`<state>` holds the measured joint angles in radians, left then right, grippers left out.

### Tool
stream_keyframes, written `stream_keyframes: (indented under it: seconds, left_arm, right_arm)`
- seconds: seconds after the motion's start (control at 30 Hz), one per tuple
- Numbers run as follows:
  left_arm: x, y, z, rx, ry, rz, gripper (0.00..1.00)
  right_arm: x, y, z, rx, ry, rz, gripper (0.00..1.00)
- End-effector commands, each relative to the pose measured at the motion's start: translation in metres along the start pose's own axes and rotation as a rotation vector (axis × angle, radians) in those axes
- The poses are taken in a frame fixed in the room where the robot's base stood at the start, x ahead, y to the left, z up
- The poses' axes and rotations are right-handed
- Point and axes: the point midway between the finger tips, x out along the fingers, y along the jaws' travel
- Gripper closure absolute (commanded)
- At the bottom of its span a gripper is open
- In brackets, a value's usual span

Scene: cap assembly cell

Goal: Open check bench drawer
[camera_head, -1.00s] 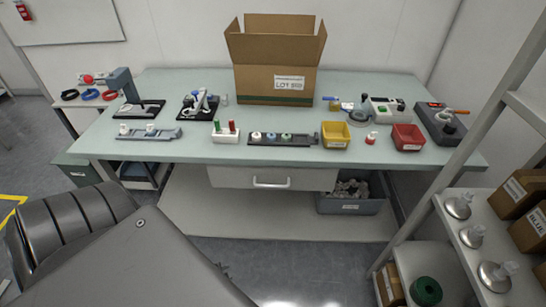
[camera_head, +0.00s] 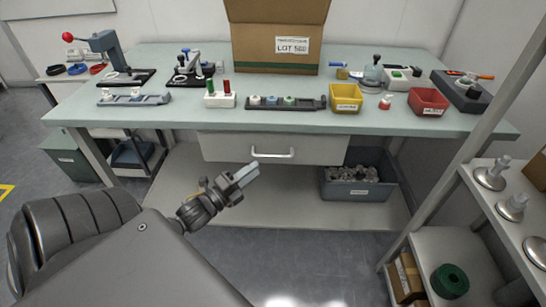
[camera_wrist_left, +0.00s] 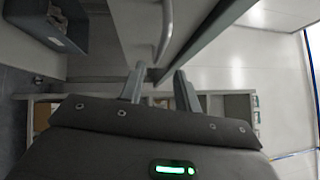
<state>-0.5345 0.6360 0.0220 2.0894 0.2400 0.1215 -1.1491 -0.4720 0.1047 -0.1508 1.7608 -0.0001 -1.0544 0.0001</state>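The check bench drawer (camera_head: 225,148) is a pale front under the tabletop, flush and shut as far as I can see. Its silver bar handle (camera_head: 273,154) is in the middle of the front. My left gripper (camera_head: 250,174) is below and a little left of the handle, apart from it. In the left wrist view, my left gripper (camera_wrist_left: 159,88) has its two fingers spread with nothing between them. The handle (camera_wrist_left: 164,32) shows ahead of the fingers there, beside the drawer front (camera_wrist_left: 135,30). My right gripper is not in view.
The bench top (camera_head: 190,119) carries trays, tools and a cardboard box (camera_head: 275,50). A grey bin (camera_head: 357,190) of parts stands on the lower shelf (camera_head: 290,207), right of the drawer. A rack (camera_head: 450,210) stands at the right. The floor before the bench is free.

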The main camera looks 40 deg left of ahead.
Motion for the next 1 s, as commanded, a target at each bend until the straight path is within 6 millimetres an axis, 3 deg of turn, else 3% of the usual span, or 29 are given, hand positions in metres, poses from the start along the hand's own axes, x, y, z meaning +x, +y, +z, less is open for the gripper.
stream_keyframes:
  seconds: [0.2, 0.4, 0.6, 0.87, 1.0]
  left_arm:
    - [0.044, -0.001, 0.0, 0.0, -0.001, -0.003, 0.68]
    - [0.073, 0.0, 0.0, -0.001, 0.0, -0.001, 0.68]
    - [0.086, 0.001, 0.0, -0.002, 0.0, 0.002, 0.68]
    - [0.087, 0.001, -0.001, -0.002, 0.001, 0.002, 0.68]
    - [0.087, 0.001, -0.001, -0.002, 0.0, 0.002, 0.83]
  right_arm:
    - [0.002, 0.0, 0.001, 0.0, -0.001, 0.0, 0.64]
    - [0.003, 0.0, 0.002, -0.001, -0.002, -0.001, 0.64]
    - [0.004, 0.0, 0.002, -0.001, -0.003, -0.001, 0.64]
    - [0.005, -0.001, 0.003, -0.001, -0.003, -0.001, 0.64]
    - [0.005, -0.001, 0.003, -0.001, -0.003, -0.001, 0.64]
